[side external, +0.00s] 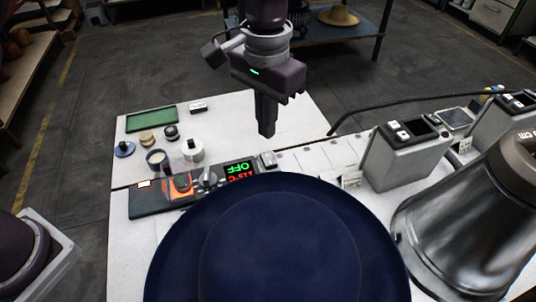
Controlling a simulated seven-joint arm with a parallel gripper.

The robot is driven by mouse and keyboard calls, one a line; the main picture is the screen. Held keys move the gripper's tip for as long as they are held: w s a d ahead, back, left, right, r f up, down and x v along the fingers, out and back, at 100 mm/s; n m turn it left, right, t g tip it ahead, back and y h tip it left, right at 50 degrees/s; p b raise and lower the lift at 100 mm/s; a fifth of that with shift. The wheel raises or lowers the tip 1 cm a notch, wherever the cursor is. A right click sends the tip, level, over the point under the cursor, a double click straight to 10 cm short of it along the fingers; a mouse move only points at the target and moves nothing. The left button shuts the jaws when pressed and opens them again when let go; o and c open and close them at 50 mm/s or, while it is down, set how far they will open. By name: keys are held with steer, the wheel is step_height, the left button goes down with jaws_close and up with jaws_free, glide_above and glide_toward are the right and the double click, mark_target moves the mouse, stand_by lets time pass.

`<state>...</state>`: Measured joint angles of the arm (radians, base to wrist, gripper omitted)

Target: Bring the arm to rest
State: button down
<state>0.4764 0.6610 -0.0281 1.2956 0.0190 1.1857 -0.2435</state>
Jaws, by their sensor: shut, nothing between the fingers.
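My gripper (266,128) hangs from the top of the side external view, pointing down above the white table (285,128). Its fingers are together and hold nothing. It is apart from the objects below it. A control panel (150,201) stands below and left of it, with an orange part, a lever and a display (239,171) reading OFF in green above red characters. A large dark blue hat (280,240) fills the bottom middle of the view and hides part of the table.
A green tray (151,120) and several small round pots (157,158) stand at the left. A grey box (403,155) with switches and a large metal vessel (455,225) are at the right. A black cable (400,108) crosses behind. The table around the gripper is clear.

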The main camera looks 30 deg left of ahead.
steer(key=shift+r, duration=0.85)
steer(key=s+a+r+n+t, duration=0.1)
steer(key=s+a+r+t, duration=0.1)
steer(key=s+a+r, duration=0.7)
steer(key=s+a+f+n+t, duration=0.1)
steer(key=s+a+n+t, duration=0.1)
steer(key=s+a, duration=1)
steer(key=s+t, duration=0.1)
steer(key=s, duration=0.2)
steer(key=shift+a+f+t, duration=0.15)
steer(key=shift+f+t, duration=0.05)
steer(key=shift+t, duration=0.1)
